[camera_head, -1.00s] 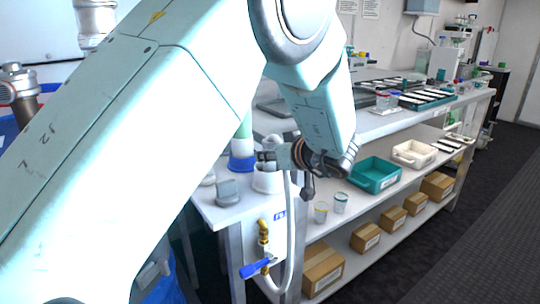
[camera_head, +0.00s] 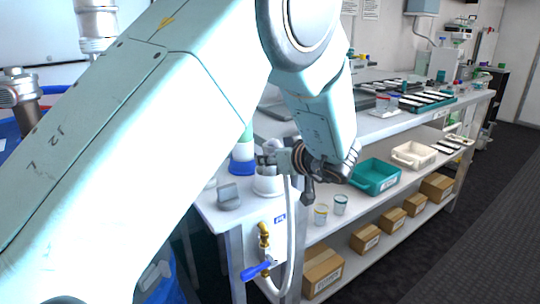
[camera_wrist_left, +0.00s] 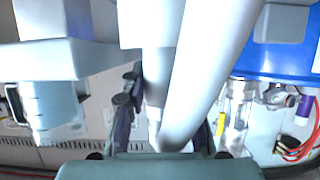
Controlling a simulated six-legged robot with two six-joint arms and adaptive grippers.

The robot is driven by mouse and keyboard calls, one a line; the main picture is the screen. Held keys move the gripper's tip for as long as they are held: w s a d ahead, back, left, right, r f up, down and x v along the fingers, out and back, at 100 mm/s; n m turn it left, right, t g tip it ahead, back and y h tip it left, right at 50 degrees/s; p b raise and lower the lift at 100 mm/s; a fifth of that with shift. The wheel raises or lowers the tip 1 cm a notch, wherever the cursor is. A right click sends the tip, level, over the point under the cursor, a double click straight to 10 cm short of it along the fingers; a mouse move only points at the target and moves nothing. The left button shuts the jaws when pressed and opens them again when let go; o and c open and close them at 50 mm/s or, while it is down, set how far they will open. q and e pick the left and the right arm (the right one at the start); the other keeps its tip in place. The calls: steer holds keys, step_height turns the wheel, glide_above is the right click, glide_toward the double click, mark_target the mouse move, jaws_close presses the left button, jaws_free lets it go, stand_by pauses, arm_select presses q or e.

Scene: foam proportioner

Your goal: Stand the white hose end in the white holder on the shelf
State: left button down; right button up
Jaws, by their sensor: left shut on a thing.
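My left gripper (camera_head: 268,161) is at the front left end of the shelf, just above a white round holder (camera_head: 268,185). It is shut on the white hose (camera_head: 289,215), which hangs from it down past the shelf's front edge toward the valve. The hose end itself is mostly hidden by the fingers, so I cannot tell whether it touches the holder. In the left wrist view the white hose (camera_wrist_left: 208,72) runs large between the dark fingers (camera_wrist_left: 168,125). My right gripper is not in view.
Two small cups (camera_head: 331,208) and a teal bin (camera_head: 375,176) are to the right. A blue-handled valve (camera_head: 258,269) is below.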

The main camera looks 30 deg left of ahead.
arm_select(q)
steer(key=shift+r+p, duration=0.1)
steer(key=shift+p, duration=0.6)
stand_by(0.6)
steer(key=shift+f, duration=0.65)
stand_by(0.4)
steer(key=c, duration=1.3)
jaws_free()
